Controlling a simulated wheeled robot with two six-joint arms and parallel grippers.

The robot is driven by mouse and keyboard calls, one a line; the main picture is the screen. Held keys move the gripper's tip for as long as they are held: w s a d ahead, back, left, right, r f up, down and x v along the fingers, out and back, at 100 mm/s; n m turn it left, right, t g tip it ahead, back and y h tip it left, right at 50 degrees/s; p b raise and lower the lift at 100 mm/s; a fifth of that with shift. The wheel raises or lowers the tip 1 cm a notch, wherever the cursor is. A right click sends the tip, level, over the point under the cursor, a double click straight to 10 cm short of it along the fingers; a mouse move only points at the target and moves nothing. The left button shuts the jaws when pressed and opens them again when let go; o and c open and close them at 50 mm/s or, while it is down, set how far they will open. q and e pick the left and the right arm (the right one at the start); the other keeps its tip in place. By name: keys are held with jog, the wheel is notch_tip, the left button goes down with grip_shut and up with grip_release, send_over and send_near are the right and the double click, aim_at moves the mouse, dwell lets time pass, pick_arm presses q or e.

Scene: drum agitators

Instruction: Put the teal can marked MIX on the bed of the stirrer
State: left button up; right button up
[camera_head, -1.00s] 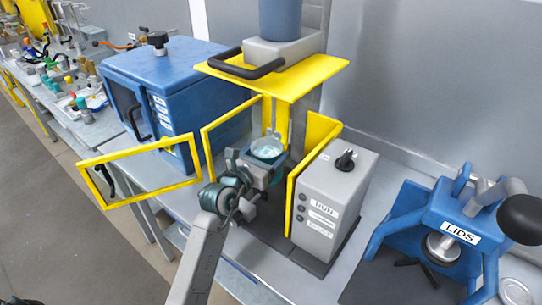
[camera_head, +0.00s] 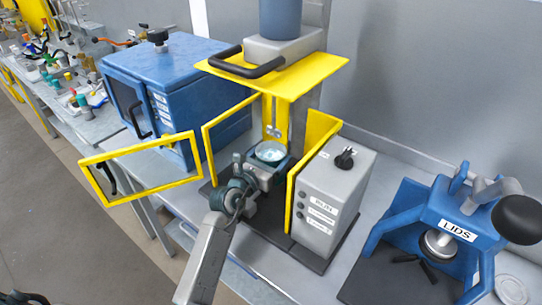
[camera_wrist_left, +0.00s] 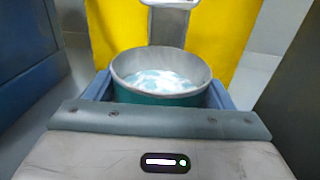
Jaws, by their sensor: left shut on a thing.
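The teal can (camera_head: 270,153), open at the top with pale, bluish-white contents, is between the yellow side guards of the stirrer (camera_head: 318,78). In the left wrist view the can (camera_wrist_left: 165,98) looks upright, and its MIX mark is not visible. My left gripper (camera_head: 266,167) is shut on the can, with a blue-grey jaw on each side. The stirrer's dark bed (camera_head: 258,222) shows in front of my gripper. The part under the can is hidden, so I cannot tell if the can touches it. My right gripper is out of view.
The stirrer's open yellow door frame (camera_head: 140,168) juts out at the left. A grey control box (camera_head: 325,200) stands right of the guards. A blue cabinet (camera_head: 180,85) is at the left, and a blue press marked LIDS (camera_head: 440,215) at the right.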

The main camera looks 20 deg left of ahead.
pick_arm(q)
jog(key=shift+f+b, duration=0.3)
jog(key=shift+f, duration=0.25)
jog(key=o, duration=1.3)
